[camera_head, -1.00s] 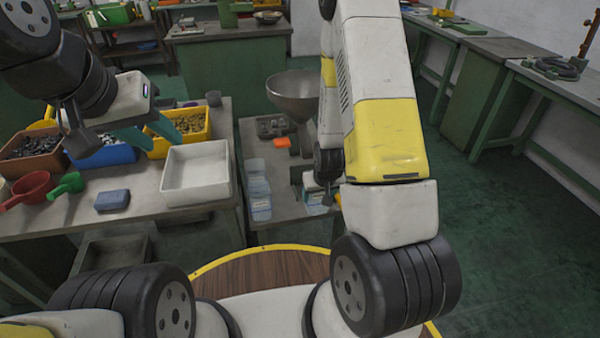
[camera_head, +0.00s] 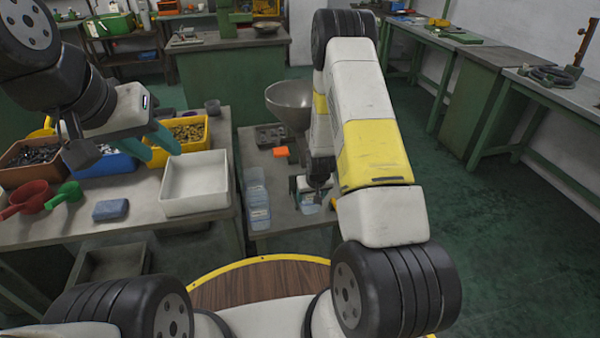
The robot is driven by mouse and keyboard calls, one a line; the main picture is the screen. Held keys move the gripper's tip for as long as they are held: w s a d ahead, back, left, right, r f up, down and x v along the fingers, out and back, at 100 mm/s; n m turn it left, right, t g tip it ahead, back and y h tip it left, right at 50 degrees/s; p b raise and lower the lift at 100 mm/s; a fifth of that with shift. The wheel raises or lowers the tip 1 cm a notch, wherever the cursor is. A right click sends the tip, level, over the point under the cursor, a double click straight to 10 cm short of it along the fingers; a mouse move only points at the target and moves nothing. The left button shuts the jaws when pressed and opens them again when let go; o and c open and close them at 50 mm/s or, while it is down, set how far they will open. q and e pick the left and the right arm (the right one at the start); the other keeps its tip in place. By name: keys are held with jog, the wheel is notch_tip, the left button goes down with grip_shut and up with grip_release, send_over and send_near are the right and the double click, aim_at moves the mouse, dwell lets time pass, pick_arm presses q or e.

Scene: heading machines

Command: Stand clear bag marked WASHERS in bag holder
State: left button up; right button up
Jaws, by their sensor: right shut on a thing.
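My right gripper (camera_head: 316,199) is low over the small side table, mostly hidden by its own forearm. It is shut on a small clear, bluish bag (camera_head: 309,209); the marking on it is too small to read. Several clear bags or pouches (camera_head: 258,203) stand in a row to the left of it on the same table. I cannot make out a bag holder with certainty. My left gripper (camera_head: 156,147) is open, with its teal fingers apart and empty, above the left bench beside the yellow bin.
A white tray (camera_head: 196,184), a blue block (camera_head: 110,209), red scoop (camera_head: 27,197) and green scoop (camera_head: 66,193) lie on the left bench. A yellow bin (camera_head: 187,134) of parts is behind. A metal funnel (camera_head: 290,101) and orange block (camera_head: 280,151) are near the side table's back.

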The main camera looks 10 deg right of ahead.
jog(key=shift+w, duration=0.75)
jog(key=w, duration=0.2)
jog(key=shift+w, duration=0.3)
jog(key=shift+x, duration=0.85)
jog(key=o, duration=1.3)
jog(key=shift+f, duration=0.1)
jog(key=shift+o, duration=0.2)
